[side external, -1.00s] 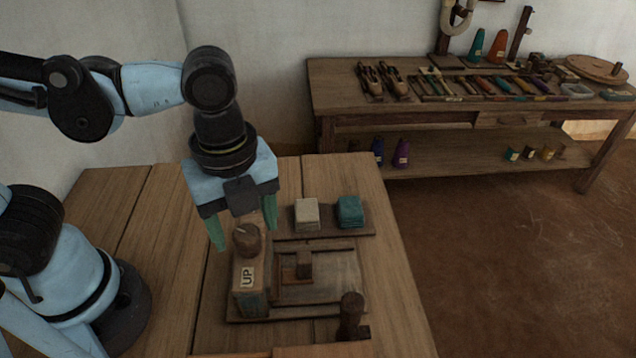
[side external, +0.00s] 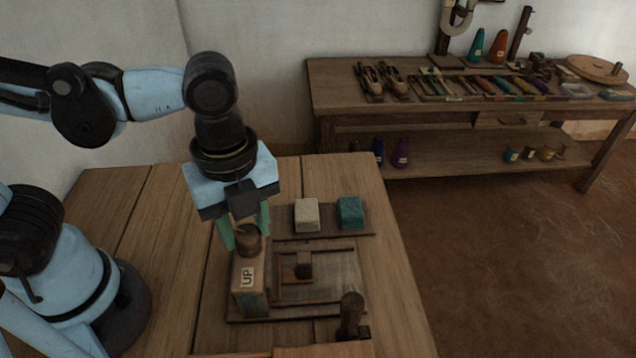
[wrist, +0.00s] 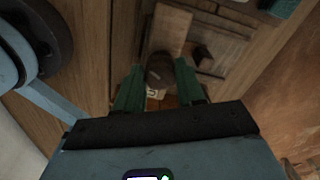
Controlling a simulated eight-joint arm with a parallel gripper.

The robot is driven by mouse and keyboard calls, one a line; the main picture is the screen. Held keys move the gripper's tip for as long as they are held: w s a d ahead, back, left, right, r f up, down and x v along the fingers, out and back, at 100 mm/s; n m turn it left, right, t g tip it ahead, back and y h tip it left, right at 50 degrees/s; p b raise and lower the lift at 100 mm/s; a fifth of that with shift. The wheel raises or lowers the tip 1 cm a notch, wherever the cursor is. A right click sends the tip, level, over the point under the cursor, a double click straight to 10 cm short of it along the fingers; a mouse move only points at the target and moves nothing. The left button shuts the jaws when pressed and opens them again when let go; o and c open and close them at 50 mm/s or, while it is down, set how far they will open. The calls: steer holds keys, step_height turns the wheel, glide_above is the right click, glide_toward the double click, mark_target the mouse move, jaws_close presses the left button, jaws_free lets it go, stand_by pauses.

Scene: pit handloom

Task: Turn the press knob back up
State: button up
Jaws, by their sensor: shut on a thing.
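The press knob (side external: 248,235) is a round dark wooden knob on top of a wooden block (side external: 249,278) with a white UP label. My gripper (side external: 245,232) points down over the block, its green fingers on either side of the knob and shut on it. In the wrist view, the knob (wrist: 160,68) sits between the two green fingertips, with part of the label showing just below it. The knob's turn angle is hard to tell.
A framed wooden press bed (side external: 325,282) with a small dark block lies right of the knob. A tray behind holds a cream stack (side external: 307,215) and a teal stack (side external: 350,212). A dark upright peg (side external: 351,311) stands at the front right. The table's left side is clear.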

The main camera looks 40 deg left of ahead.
steer(key=shift+n, duration=0.3)
steer(key=n, duration=0.5)
steer(key=shift+s+n, duration=0.1)
steer(key=shift+n, duration=0.3)
steer(key=n, duration=1.1)
steer(key=shift+s+d+n, duration=0.1)
steer(key=shift+s+n, duration=0.05)
steer(key=shift+n, duration=0.25)
steer(key=n, duration=0.5)
steer(key=shift+d+n, duration=0.1)
steer(key=shift+n, duration=0.3)
steer(key=o, duration=1)
steer(key=shift+o, duration=0.2)
